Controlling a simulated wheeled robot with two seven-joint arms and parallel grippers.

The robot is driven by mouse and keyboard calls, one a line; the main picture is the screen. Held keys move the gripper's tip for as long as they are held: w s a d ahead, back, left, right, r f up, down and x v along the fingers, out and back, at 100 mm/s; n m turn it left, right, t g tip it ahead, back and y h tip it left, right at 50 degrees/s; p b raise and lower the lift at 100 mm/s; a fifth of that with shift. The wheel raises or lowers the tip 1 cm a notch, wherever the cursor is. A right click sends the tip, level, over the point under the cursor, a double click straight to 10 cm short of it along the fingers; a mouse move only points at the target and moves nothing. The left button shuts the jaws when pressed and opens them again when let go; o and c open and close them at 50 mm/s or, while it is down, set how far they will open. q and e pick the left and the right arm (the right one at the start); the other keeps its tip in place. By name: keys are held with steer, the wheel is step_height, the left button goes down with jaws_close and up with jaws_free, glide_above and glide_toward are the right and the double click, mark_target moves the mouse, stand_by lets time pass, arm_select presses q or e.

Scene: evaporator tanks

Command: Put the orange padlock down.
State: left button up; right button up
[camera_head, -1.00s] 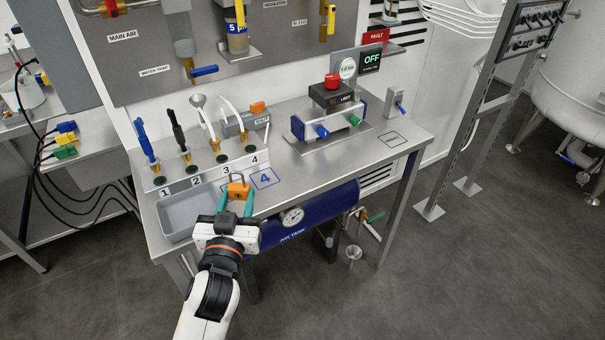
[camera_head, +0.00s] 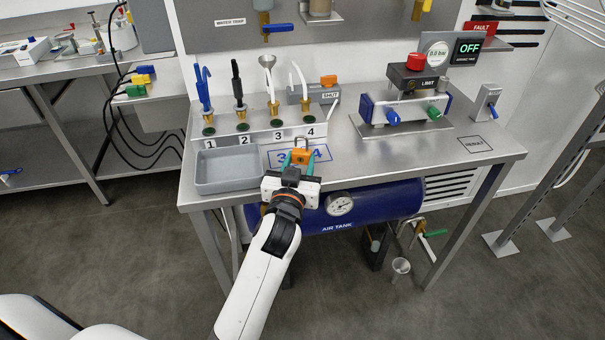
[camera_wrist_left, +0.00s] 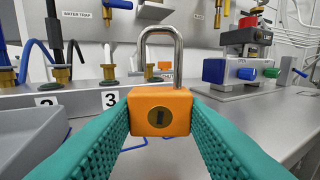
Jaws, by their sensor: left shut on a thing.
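The orange padlock (camera_head: 300,157) with a steel shackle is held upright between the green fingers of my left gripper (camera_head: 297,160). In the left wrist view the padlock (camera_wrist_left: 160,111) is centred, keyhole facing the camera, with a finger pressed on each side. It is over or at the front part of the steel bench (camera_head: 360,160), by the blue-outlined squares (camera_head: 322,154) in front of the numbered rack. I cannot tell whether its underside touches the bench. My right gripper is not in view.
A grey tray (camera_head: 226,172) stands just left of the gripper. Behind is the rack (camera_head: 262,135) with several fittings, numbered 1 to 4. A valve block (camera_head: 405,108) stands to the right. Bare bench lies between it and the gripper.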

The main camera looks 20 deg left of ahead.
arm_select(q)
step_height(320, 180, down, 3)
steer(key=shift+r+b, duration=0.1)
steer(key=shift+b, duration=0.2)
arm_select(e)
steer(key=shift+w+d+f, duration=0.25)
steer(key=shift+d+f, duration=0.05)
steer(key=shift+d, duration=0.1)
arm_select(q)
steer(key=shift+f, duration=0.2)
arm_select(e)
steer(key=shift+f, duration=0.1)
arm_select(q)
steer(key=o, duration=1.1)
steer(key=shift+f, duration=0.1)
